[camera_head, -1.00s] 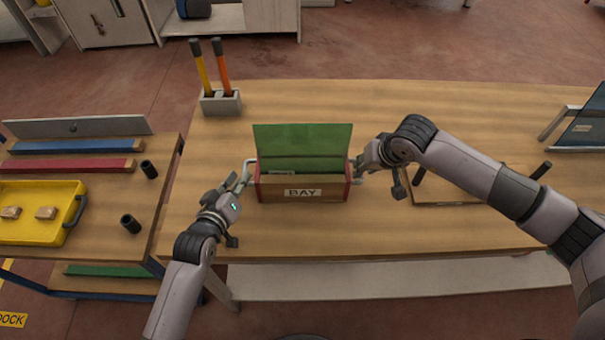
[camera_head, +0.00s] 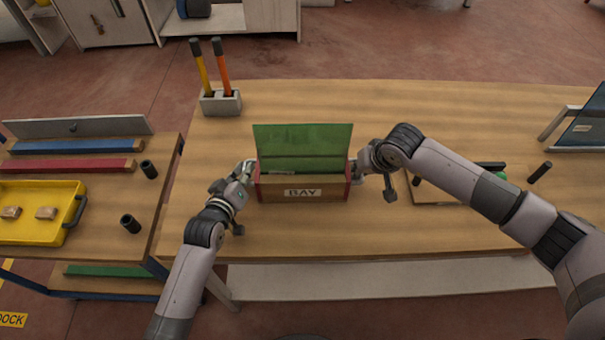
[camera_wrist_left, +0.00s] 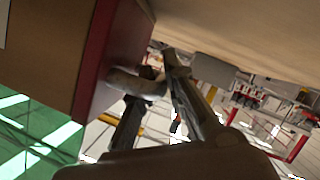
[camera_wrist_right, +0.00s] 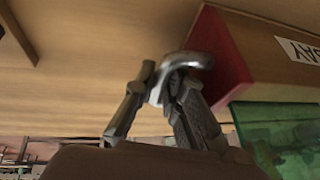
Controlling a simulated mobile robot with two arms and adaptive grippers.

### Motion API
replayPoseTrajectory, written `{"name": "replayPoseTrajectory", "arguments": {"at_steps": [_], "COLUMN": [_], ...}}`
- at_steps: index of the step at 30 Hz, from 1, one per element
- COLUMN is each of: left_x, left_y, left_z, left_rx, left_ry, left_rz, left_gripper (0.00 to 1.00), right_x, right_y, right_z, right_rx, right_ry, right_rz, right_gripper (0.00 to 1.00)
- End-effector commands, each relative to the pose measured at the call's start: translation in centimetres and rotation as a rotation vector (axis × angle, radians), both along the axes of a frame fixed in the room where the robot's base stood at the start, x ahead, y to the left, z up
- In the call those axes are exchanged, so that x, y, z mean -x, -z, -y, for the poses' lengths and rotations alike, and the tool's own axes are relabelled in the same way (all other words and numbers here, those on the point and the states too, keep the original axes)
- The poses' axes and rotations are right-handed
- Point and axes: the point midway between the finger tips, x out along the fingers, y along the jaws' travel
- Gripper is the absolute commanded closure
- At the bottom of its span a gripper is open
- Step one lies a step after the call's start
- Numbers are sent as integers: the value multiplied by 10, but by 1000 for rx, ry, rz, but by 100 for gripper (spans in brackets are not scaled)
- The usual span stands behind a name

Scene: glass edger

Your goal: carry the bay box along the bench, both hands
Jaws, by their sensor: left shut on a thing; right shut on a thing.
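The bay box (camera_head: 303,190) stands on the bench (camera_head: 350,232), brown with red ends, a BAY label on its front and a green lid raised at the back. My left gripper (camera_head: 246,176) is shut on the handle at the box's left end; the left wrist view shows the fingers around the pale handle (camera_wrist_left: 135,82). My right gripper (camera_head: 361,168) is shut on the handle at the right end; the right wrist view shows that curved handle (camera_wrist_right: 182,66) between the fingers. The head view does not show clearly whether the box touches the bench.
A grey holder (camera_head: 221,103) with two upright tools stands at the back left. A wooden board (camera_head: 437,194) with dark and green items lies right of the box, partly behind my right arm. A side table with a yellow tray (camera_head: 38,236) is at left. The bench behind the box is clear.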

Motion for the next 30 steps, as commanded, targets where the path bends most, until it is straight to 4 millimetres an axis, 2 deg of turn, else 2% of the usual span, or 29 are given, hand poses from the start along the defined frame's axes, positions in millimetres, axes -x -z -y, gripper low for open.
{"name": "replayPoseTrajectory", "arguments": {"at_steps": [22, 30], "left_x": [0, -1], "left_y": [1, -7], "left_z": [-1, -1], "left_rx": [-2, 0], "left_ry": [-1, -2], "left_rz": [-1, 5], "left_gripper": [100, 100], "right_x": [0, -1], "right_y": [0, -7], "right_z": [1, 1], "right_rx": [3, 1], "right_ry": [-1, -1], "right_rz": [1, 5], "right_gripper": [100, 100]}}
